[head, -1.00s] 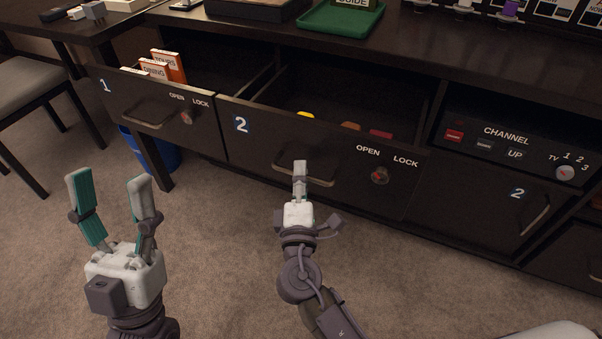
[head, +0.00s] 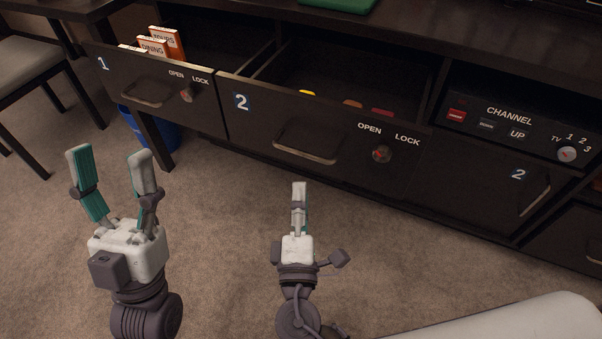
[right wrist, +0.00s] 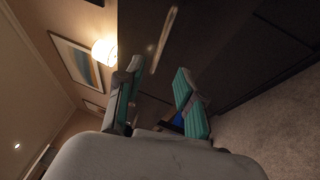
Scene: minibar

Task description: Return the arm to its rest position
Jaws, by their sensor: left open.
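My right gripper (head: 299,188) hangs above the carpet in front of the open drawer 2 (head: 330,135), below and apart from its handle (head: 305,147). The head view shows it edge-on; in the right wrist view (right wrist: 157,92) its two teal-padded fingers stand apart with nothing between them. A metal handle (right wrist: 162,40) on a dark front shows beyond the fingers there. My left gripper (head: 111,155) is open and empty, fingers pointing up, above the carpet at the left.
Drawer 1 (head: 140,88) is also open, with orange and white booklets (head: 165,44) in it. Drawer 2 holds small yellow and red items. A blue bin (head: 160,133) stands below drawer 1. A chair (head: 35,70) is at far left. Open carpet lies in front.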

